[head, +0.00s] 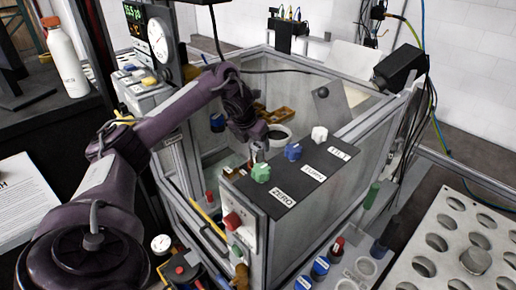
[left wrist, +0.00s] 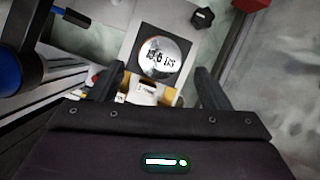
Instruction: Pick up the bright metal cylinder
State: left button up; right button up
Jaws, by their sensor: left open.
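A bright, shiny round metal face with dark printed figures, which looks like the top of the bright metal cylinder (left wrist: 164,52), shows in the left wrist view on a dark square of a pale plate. It lies ahead of and between the fingers of my left gripper (left wrist: 158,86), which is open and apart from it. In the head view my left gripper (head: 258,150) points down into the clear-walled box, close behind the knob panel. The cylinder is not clearly seen there. A duller metal cylinder (head: 475,260) sits in the holed tray at the right. My right gripper is not in view.
The box's frame (head: 345,140) and the dark panel with green (head: 261,173), blue (head: 292,152) and white (head: 319,134) knobs stand close to my gripper. A holed tray (head: 410,265) is at right. A white bottle (head: 66,62) stands at left.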

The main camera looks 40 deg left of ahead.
aim_at(256, 149)
pick_arm(q)
jog(key=shift+w+a+f, duration=0.25)
jog(key=shift+w+f, duration=0.15)
jog(key=shift+f, duration=0.1)
jog(key=shift+w+f, duration=0.1)
jog(key=shift+f, duration=0.25)
jog(key=shift+d+f+p, duration=0.2)
jog(key=shift+f+p, duration=0.15)
jog(key=shift+f, duration=0.2)
jog(key=shift+d+f+p, duration=0.15)
jog(key=shift+f+p, duration=0.15)
jog(key=shift+f, duration=0.25)
jog(key=x, duration=0.3)
jog(key=shift+a+r, duration=0.1)
jog(key=shift+a, duration=0.05)
jog(key=shift+w+f, duration=0.1)
jog(key=shift+f, duration=0.2)
jog(key=shift+r, duration=0.1)
jog(key=shift+c, duration=0.3)
jog(key=c, duration=1.4)
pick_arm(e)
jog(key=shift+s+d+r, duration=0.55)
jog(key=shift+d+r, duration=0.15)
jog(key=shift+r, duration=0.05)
pick_arm(q)
jog(key=shift+a, duration=0.1)
